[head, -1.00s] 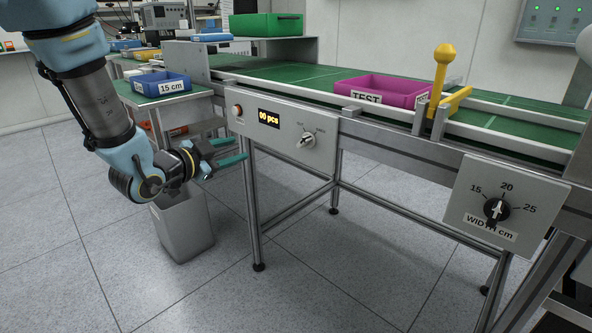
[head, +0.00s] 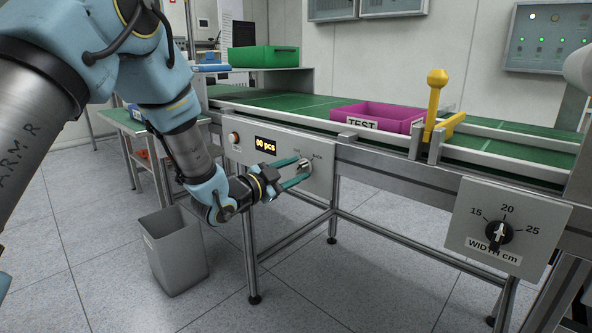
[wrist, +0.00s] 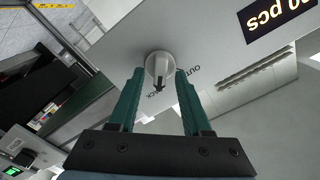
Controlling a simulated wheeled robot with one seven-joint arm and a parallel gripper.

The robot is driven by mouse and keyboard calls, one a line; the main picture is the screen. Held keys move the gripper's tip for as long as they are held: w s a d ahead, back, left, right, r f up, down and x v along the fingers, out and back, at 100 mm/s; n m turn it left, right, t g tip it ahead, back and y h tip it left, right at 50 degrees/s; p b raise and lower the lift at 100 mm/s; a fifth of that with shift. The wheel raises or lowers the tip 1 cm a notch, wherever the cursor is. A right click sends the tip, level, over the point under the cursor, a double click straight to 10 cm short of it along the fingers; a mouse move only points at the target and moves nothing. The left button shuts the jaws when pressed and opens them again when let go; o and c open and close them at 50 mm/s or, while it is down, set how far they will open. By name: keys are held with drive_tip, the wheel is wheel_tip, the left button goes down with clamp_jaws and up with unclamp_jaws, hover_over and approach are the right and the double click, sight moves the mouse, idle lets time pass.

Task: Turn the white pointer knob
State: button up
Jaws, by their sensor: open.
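The white pointer knob (head: 305,163) sits on the grey panel (head: 238,153) on the conveyor's side. In the wrist view the knob (wrist: 159,64) is round and white, with a dark mark directed down toward a label ending in "ACK"; an "OUT" label is to its right. My gripper (head: 302,167) is open, its two green fingers pointing at the panel. In the wrist view the gripper (wrist: 160,72) has one fingertip on each side of the knob, with gaps visible. The fingers partly cover the knob in the head view.
The panel also carries a "00 pcs" display (head: 265,146) and a round button (head: 234,137). A black knob (head: 499,233) is on the "WIDTH cm" panel at right. A magenta TEST bin (head: 385,117) is on the belt. A grey waste bin (head: 175,255) stands below my arm.

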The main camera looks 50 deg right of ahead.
drive_tip(key=shift+d, duration=0.25)
clamp_jaws()
idle(0.5)
